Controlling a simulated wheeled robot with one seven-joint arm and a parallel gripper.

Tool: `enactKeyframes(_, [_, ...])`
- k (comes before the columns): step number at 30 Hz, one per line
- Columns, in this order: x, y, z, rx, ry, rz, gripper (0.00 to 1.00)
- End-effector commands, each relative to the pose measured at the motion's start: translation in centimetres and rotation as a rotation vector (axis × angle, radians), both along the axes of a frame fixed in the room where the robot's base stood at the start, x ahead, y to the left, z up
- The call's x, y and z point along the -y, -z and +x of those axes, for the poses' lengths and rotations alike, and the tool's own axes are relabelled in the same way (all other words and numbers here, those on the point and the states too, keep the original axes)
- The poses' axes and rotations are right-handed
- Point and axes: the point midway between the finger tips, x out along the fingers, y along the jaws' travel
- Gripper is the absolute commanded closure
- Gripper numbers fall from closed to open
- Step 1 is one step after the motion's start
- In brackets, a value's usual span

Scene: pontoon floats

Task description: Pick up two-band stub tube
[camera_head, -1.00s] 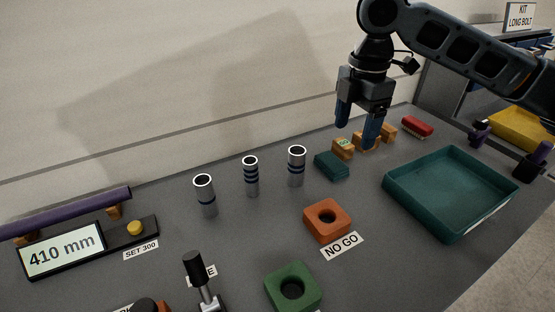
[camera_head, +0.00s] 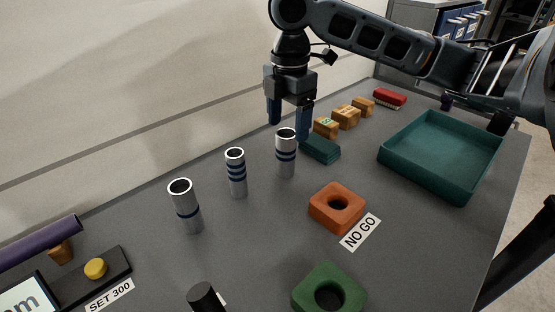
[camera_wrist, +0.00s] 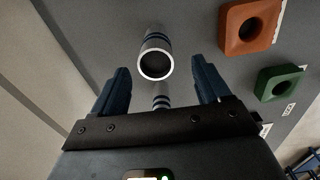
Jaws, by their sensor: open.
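The two-band stub tube (camera_head: 286,155) stands upright on the grey bench, the rightmost of three pale metal tubes, with two dark blue bands. My gripper (camera_head: 288,118) is open and empty, pointing down, just above and behind this tube in the head view. In the wrist view a tube (camera_wrist: 155,52), which appears to be the two-band one, shows its open top between the spread fingers (camera_wrist: 160,72). I cannot tell from the views whether the fingertips are below its rim. Another tube (camera_wrist: 161,98) is partly hidden by the gripper body.
A three-band tube (camera_head: 236,174) and a one-band tube (camera_head: 186,208) stand to the left. A dark green block (camera_head: 320,149) lies close to the right. An orange holed block (camera_head: 337,208), a green holed block (camera_head: 329,292) and a teal tray (camera_head: 440,155) are around. The wall runs behind.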

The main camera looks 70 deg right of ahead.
Motion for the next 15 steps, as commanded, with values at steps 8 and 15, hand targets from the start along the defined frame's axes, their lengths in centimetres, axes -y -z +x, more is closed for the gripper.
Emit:
enactKeyframes(8, [0.0, 2.5, 0.0, -0.002, 0.000, 0.001, 0.24])
enactKeyframes(15, [0.3, 5.2, 0.1, -0.002, 0.002, 0.002, 0.24])
